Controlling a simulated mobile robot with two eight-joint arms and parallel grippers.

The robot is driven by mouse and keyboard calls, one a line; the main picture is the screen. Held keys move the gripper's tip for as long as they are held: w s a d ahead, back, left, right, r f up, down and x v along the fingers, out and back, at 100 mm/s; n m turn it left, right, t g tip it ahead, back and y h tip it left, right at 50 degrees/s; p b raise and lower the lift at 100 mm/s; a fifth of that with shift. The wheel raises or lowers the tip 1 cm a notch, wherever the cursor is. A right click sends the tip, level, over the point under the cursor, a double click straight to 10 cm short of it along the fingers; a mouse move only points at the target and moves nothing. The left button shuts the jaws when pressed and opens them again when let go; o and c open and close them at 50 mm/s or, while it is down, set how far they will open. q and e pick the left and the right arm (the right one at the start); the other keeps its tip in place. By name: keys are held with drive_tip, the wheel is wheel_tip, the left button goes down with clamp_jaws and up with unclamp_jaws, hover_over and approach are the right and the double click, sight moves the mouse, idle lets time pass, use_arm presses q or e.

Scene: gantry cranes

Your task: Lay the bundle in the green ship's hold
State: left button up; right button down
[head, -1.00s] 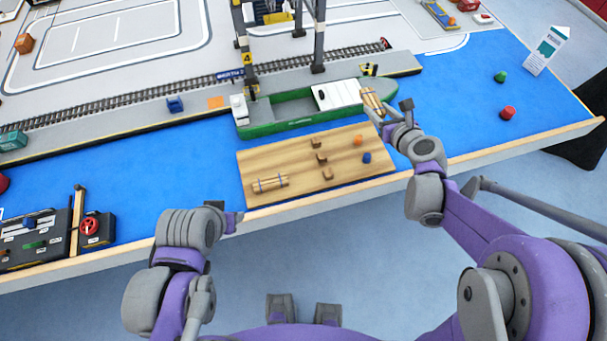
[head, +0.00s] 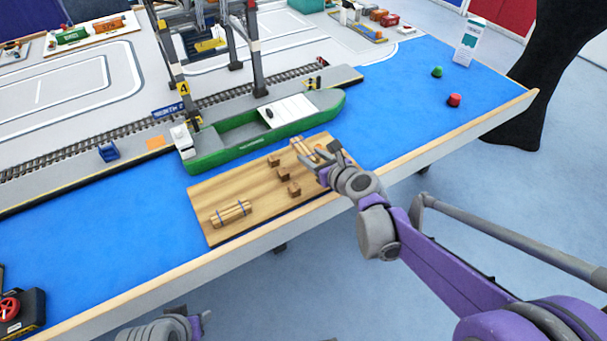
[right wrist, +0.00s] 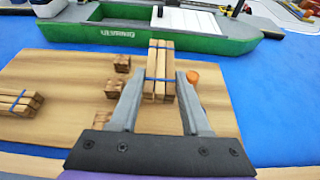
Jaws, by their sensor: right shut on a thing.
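The green ship (head: 222,156) lies along the quay; its open hold (head: 232,132) shows left of a white cover (head: 292,110). My right gripper (head: 317,160) is shut on a bundle of wooden planks (head: 302,147) with a blue band. In the right wrist view the bundle (right wrist: 159,62) stands out between the fingers (right wrist: 160,78), over the board's far edge, short of the hull. I cannot tell its height. A second bundle (head: 231,213) lies on the board at the left. My left gripper (head: 204,318) shows only partly at the bottom edge; its jaws are unclear.
The wooden board (head: 240,188) also bears several small brown blocks (head: 289,170) and an orange piece (right wrist: 192,77). A gantry crane (head: 183,88) stands over the quay behind the ship. Red (head: 454,100) and green (head: 437,71) buoys stand on the blue water at right.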

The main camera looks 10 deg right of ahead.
sight(312, 176)
wheel_tip(312, 176, down, 5)
drive_tip(key=shift+f+b, duration=0.15)
drive_tip(key=shift+b, duration=0.45)
drive_tip(key=shift+f, duration=0.15)
drive_tip(key=shift+c, duration=1.8)
unclamp_jaws()
